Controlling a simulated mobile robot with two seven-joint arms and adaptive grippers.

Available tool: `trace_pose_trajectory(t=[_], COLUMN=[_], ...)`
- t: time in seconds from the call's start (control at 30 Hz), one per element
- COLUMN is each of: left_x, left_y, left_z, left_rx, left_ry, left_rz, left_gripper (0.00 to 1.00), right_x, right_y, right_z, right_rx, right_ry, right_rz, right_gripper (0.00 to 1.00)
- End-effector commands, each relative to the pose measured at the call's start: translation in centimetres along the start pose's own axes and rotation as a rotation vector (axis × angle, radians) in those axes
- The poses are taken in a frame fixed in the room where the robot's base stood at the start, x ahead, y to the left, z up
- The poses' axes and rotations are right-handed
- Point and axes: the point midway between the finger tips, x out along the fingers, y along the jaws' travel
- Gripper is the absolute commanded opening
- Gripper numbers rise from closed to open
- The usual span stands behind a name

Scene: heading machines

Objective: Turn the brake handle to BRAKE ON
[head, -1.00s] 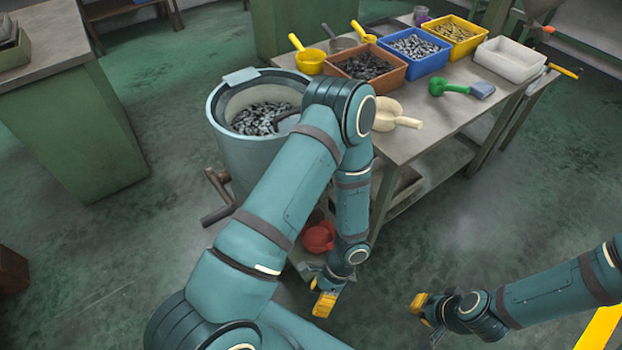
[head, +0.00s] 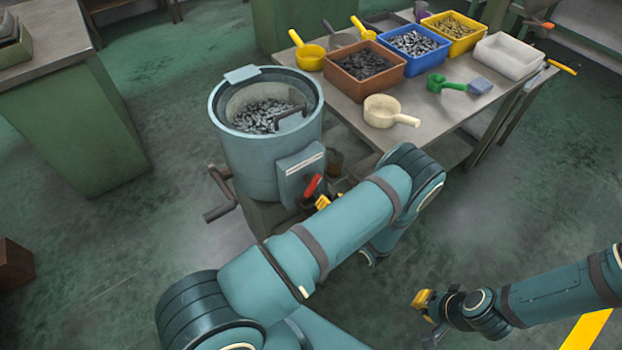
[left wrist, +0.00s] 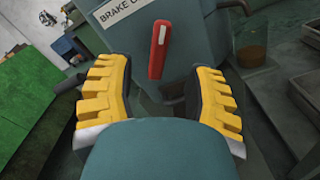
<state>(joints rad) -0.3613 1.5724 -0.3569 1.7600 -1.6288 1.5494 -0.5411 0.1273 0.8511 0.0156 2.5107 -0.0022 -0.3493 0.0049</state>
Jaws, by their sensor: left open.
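The red brake handle (head: 313,186) sits on the box on the front of a grey-blue drum machine (head: 250,150). In the left wrist view the handle (left wrist: 158,48) stands nearly upright, with a white stripe near its top. A label (left wrist: 122,10) left of it reads "BRAKE O…", the rest cut off. My left gripper (left wrist: 158,100) is open, with yellow padded fingers on both sides below the handle, apart from it. In the head view my own arm hides most of the left gripper (head: 322,202). My right gripper (head: 425,318) is low at the right, away from the machine; its opening is unclear.
A bench (head: 440,127) right of the machine holds brown (head: 362,68), blue (head: 412,55) and yellow bins, a white tray (head: 507,56) and several scoops. A crank (head: 222,195) sticks out at the machine's left. A green cabinet (head: 75,130) stands at left. Floor between is clear.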

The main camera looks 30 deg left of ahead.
Motion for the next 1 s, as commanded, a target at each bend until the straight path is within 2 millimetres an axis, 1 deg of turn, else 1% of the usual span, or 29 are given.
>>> trace_pose_trajectory(t=[0.03,0.3,0.4,0.5,0.67,0.93,0.97,1.0], left_x=[1.1,6.2,7.7,8.7,9.4,9.5,9.5,9.5], left_y=[0.1,0.1,0.1,0.1,0.1,0.1,0.1,0.1], left_z=[-0.1,-0.1,-0.1,-0.1,-0.1,0.0,0.0,0.0], left_rx=[-0.001,-0.003,-0.002,-0.001,-0.001,-0.001,-0.001,-0.001], left_ry=[0.002,0.005,0.004,0.004,0.003,0.003,0.003,0.003], left_rz=[0.004,0.004,0.003,0.003,0.001,0.0,0.001,0.001], left_gripper=[0.53,0.53,0.53,0.53,0.53,0.53,0.48,0.34], right_x=[0.1,0.4,0.5,0.6,0.6,0.6,0.6,0.6], right_y=[0.0,0.2,0.2,0.2,0.2,0.2,0.2,0.2], right_z=[0.0,-0.1,-0.1,-0.1,-0.1,-0.1,-0.1,-0.1], right_rx=[0.0,0.0,-0.001,-0.001,-0.001,-0.001,-0.001,-0.001], right_ry=[0.001,0.002,0.003,0.004,0.004,0.004,0.004,0.004], right_rz=[0.0,0.0,0.0,0.0,0.0,0.0,0.0,0.0], right_gripper=[0.0,0.0,0.0,0.0,0.0,0.0,0.0,0.0])
